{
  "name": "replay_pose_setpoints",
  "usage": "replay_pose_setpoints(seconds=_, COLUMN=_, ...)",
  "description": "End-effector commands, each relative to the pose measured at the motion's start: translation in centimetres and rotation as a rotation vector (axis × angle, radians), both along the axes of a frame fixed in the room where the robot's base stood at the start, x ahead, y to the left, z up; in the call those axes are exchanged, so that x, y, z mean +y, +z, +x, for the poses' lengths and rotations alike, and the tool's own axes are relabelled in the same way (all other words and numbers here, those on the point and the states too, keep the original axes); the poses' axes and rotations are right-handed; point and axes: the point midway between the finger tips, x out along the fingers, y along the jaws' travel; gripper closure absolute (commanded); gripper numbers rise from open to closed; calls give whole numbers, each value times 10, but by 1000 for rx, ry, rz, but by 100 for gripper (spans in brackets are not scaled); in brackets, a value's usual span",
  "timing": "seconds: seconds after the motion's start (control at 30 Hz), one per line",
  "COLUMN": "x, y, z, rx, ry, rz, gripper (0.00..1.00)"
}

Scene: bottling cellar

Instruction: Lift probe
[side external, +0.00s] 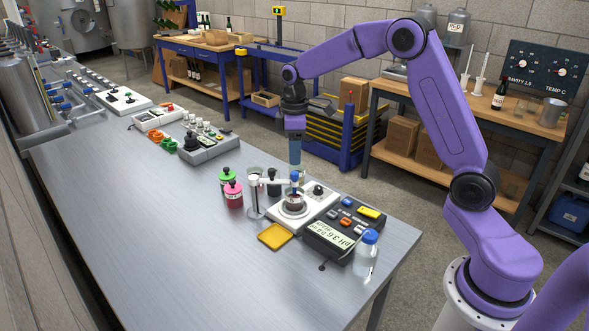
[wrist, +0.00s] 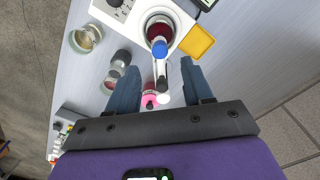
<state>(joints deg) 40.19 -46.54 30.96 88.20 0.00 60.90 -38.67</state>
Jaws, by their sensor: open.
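The probe shows a blue cap (side external: 295,176) and stands in a small beaker of dark red liquid (side external: 294,198) on a white stirrer plate (side external: 318,204). In the wrist view the blue cap (wrist: 159,47) sits over the red beaker (wrist: 152,28), beyond my fingertips. A white stand arm (side external: 254,182) is beside the beaker; its clamp on the probe is hard to make out. My gripper (side external: 295,164) points down just above the blue cap. Its two blue fingers (wrist: 160,77) are apart with nothing gripped between them. The probe's lower end is hidden in the beaker.
Pink (side external: 233,194) and green-capped (side external: 227,177) bottles stand to the left. The bench's front left is clear.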

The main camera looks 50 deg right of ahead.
Motion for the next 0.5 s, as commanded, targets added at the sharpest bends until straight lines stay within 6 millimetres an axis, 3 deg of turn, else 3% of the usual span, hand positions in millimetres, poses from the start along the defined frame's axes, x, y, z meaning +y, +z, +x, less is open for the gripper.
replay_pose_setpoints(seconds=0.2, x=0, y=-38, z=-1, rx=3, ry=0, rz=0, gripper=49)
replay_pose_setpoints(seconds=0.5, x=0, y=-60, z=0, rx=0, ry=0, rz=0, gripper=49)
